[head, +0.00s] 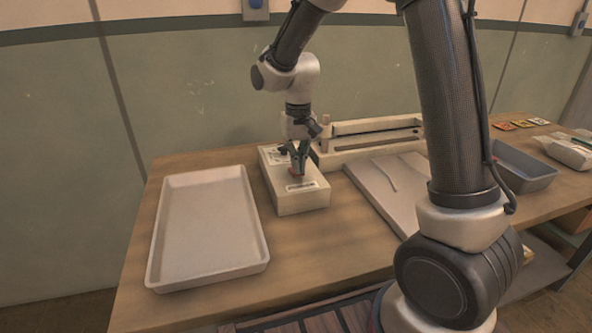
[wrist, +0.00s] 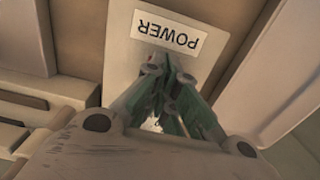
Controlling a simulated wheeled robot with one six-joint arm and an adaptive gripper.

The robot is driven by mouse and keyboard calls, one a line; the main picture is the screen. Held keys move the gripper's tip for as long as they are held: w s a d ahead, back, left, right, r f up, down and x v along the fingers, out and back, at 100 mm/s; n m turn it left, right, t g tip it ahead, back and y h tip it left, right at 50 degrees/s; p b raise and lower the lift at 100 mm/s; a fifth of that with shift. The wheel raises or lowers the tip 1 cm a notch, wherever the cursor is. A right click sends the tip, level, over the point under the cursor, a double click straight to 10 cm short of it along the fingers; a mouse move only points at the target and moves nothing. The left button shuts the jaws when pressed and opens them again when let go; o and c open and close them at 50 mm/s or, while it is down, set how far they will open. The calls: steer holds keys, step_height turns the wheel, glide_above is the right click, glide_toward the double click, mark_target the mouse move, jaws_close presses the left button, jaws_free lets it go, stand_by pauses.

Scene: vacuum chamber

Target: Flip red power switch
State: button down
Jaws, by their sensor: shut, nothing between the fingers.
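The white power box (head: 305,201) lies on the wooden table, right of the white tray. The red switch (head: 293,171) shows as a small patch of red on top of the box, mostly hidden behind my fingers. My gripper (head: 300,172) is shut and empty, pointing down at the switch; I cannot tell whether it touches. In the wrist view, my gripper (wrist: 165,75) is in front of the box top, close to the POWER label (wrist: 170,38).
A white empty tray (head: 160,240) lies left of the box. A long white device with a bar (head: 372,147) stands behind it on the right. A grey board (head: 380,187) lies to the right, partly behind my arm. A grey bin (head: 525,178) stands farther right.

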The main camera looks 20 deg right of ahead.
steer(key=shift+f, duration=0.7)
steer(key=shift+r, duration=3.55)
steer(key=s+d+r+t, duration=0.1)
steer(key=s+d+r, duration=0.2)
steer(key=s+d, duration=0.2)
steer(key=s+d+r+t, duration=0.2)
steer(key=s+d, duration=0.3)
steer(key=s, duration=0.6)
steer(key=s+d+r+t, duration=0.1)
steer(key=s+d+r, duration=0.3)
steer(key=s, duration=0.5)
steer(key=shift+d+r, duration=0.3)
steer(key=shift+d, duration=0.15)
